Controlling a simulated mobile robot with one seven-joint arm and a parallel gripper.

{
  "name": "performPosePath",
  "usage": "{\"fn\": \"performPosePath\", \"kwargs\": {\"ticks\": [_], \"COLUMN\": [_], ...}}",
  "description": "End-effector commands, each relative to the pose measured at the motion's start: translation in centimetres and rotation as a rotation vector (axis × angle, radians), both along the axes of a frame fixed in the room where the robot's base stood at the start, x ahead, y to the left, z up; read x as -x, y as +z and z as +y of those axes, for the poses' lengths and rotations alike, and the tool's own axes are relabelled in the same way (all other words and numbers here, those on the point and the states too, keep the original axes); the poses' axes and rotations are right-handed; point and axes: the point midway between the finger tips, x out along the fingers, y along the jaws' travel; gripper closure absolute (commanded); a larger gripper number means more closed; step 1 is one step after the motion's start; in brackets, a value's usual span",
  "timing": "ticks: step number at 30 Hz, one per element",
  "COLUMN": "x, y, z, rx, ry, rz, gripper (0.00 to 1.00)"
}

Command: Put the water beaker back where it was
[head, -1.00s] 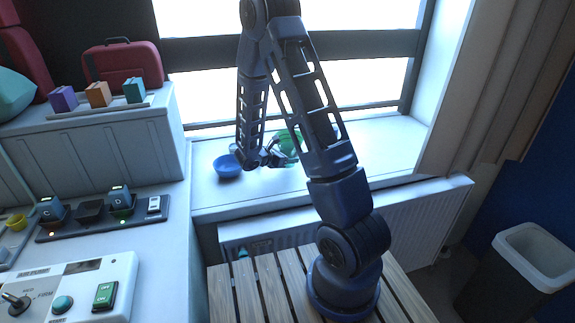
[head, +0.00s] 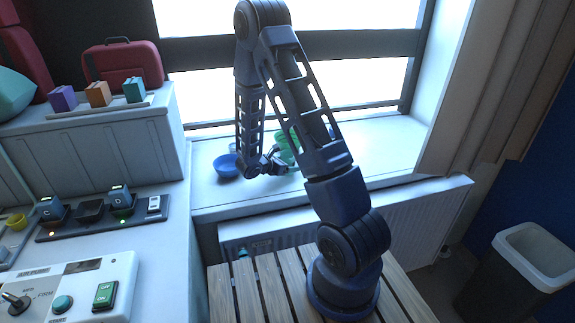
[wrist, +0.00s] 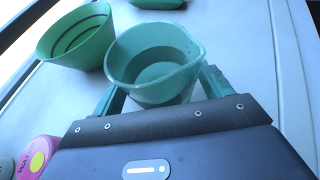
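A teal, round, open-topped beaker with a pouring lip (wrist: 152,58) stands between the two teal fingers of my gripper (wrist: 163,92) in the wrist view. A finger lies close on each side of its wall. I cannot tell whether they press on it or leave a small gap. In the head view my gripper (head: 281,169) is low over the window sill (head: 370,143), and the beaker is hard to make out there.
A green bowl with a dark ring (wrist: 78,38) is close left of the beaker. A pink item with a yellow dot (wrist: 38,157) is at the lower left. A blue bowl (head: 227,166) sits on the sill, left of my gripper. The sill's right part is clear.

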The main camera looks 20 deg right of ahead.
Motion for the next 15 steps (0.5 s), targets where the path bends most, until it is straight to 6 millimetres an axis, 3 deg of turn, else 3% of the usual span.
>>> {"fn": "performPosePath", "kwargs": {"ticks": [8, 15], "x": [0.0, 1.4], "y": [0.3, 1.6], "z": [0.0, 3.0], "rx": [0.000, -0.001], "ry": [0.000, 0.004], "rz": [-0.001, -0.001], "gripper": [0.23, 0.23]}}
